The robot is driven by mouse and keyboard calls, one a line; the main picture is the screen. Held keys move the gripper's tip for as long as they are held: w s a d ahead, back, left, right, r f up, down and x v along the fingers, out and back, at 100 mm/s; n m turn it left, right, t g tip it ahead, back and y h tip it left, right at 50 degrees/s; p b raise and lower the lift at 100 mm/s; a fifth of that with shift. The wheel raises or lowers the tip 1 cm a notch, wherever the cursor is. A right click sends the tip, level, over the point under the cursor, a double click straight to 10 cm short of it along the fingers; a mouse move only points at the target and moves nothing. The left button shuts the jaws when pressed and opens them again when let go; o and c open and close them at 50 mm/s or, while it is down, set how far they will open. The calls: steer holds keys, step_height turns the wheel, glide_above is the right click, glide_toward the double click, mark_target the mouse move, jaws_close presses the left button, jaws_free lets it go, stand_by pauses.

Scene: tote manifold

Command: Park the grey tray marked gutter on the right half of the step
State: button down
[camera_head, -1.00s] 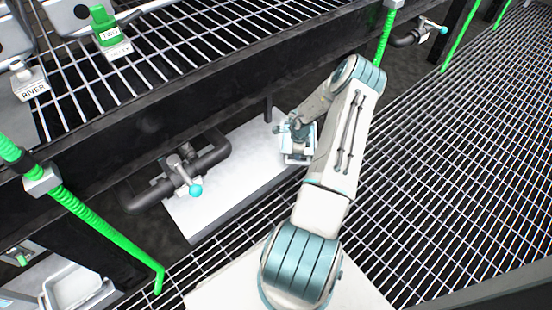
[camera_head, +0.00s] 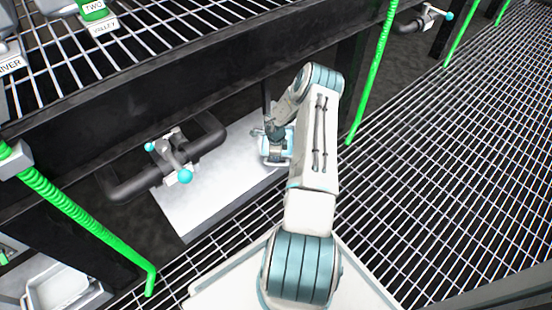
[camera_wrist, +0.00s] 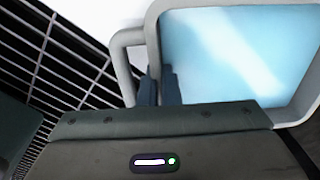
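The grey tray (camera_wrist: 220,12) fills the upper right of the wrist view, with a grey rim, a side handle loop (camera_wrist: 122,62) and a light blue inside. In the head view the tray (camera_head: 272,158) shows small and partly hidden by my arm. My gripper (camera_wrist: 160,88) has its dark fingers on either side of the tray's wall beside the handle, shut on it. In the head view my gripper (camera_head: 275,134) is over the right end of the white step (camera_head: 205,200). I cannot tell whether the tray touches the step. No gutter mark is readable.
A dark pipe with a teal-tipped valve (camera_head: 172,162) stands behind and over the left part of the step. Green hoses (camera_head: 75,205) rise at left and right (camera_head: 372,75). A dark shelf beam (camera_head: 190,75) runs above. Grating floor (camera_head: 450,170) is open at right.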

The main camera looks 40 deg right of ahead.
steer(key=shift+w, duration=0.1)
steer(key=c, duration=1.6)
jaws_free()
steer(key=shift+c, duration=0.2)
step_height(320, 180, up, 12)
steer(key=p, duration=0.5)
steer(key=shift+r+p, duration=0.15)
steer(key=shift+p, duration=0.25)
